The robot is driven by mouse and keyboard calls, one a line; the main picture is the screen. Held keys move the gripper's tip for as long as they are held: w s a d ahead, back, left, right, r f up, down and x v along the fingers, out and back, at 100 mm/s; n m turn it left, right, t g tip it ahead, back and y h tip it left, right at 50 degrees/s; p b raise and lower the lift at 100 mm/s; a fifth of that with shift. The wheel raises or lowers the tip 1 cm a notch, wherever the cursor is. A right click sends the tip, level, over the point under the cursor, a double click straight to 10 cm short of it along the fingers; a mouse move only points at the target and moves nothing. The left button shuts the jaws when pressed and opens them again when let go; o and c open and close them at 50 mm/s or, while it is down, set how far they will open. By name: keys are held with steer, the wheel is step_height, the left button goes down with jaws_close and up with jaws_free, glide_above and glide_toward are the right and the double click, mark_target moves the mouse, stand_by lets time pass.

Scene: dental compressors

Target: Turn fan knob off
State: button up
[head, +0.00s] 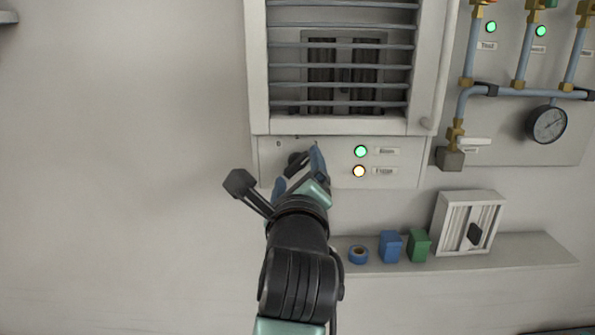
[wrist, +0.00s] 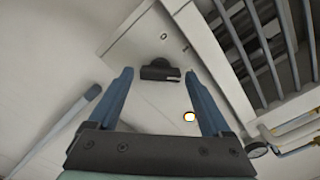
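The fan knob (head: 296,157) is a small black knob on the pale control panel (head: 405,170) below the louvred fan housing. In the head view my gripper partly covers it. In the wrist view the knob (wrist: 160,71) shows clearly between the two blue fingertips. My gripper (head: 303,168) is at the panel's left part, close to the knob. The wrist view shows my gripper (wrist: 158,72) open, with a finger on each side of the knob and a gap to each. Contact with the knob cannot be seen. A green lamp (head: 361,151) and a yellow lamp (head: 359,171) are lit beside it.
The louvred housing (head: 340,120) projects just above the panel. Pipes and a gauge (head: 547,124) are at right.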

steer(key=c, duration=1.1)
steer(key=n+b, duration=0.1)
steer(key=n, duration=0.3)
steer(key=shift+n, duration=0.3)
steer(key=n+b, duration=0.1)
steer(key=n, duration=0.3)
steer(key=n+b, duration=0.1)
steer(key=n, duration=0.4)
steer(key=shift+n, duration=2.2)
steer(key=o, duration=1.4)
